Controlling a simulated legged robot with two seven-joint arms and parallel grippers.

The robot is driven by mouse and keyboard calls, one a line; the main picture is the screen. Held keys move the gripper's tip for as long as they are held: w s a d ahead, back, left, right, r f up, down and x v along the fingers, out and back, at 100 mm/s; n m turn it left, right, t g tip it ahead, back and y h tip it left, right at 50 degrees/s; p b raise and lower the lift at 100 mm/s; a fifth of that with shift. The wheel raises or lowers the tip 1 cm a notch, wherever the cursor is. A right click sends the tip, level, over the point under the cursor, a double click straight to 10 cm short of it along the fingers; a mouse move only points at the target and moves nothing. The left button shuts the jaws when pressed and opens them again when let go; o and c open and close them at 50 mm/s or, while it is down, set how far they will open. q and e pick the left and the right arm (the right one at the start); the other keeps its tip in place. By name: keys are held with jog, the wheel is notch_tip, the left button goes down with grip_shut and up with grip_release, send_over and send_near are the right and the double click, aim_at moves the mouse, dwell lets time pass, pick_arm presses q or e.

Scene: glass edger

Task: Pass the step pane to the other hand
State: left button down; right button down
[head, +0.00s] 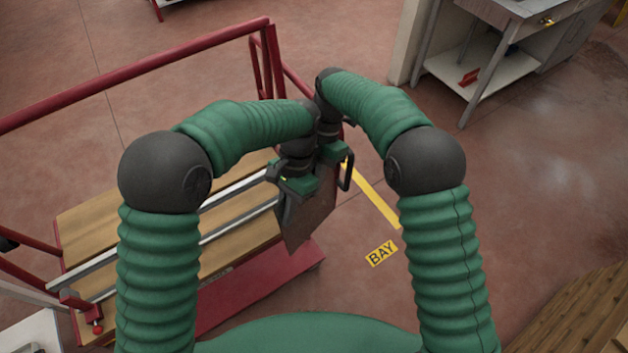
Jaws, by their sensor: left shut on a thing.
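The step pane (308,218) is a thin, brownish, glass-like sheet in the middle of the head view. It hangs tilted, its lower corner pointing down, in front of the wooden cart's right end. My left gripper (298,190) is shut on its upper part. My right gripper (335,165) is close beside the left one, at the pane's upper right. The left gripper and wrist partly hide it, so I cannot tell whether its jaws are open or touch the pane.
A red-railed cart (240,240) with wooden boards and pale metal rails stands at left. A steel workbench (490,50) with a lower shelf is at upper right. A yellow line and a BAY label (381,253) mark open floor. Wooden slats (580,315) lie at lower right.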

dwell(0.9)
pick_arm(q)
jog(key=c, duration=1.5)
grip_release()
jog(key=shift+r, duration=0.1)
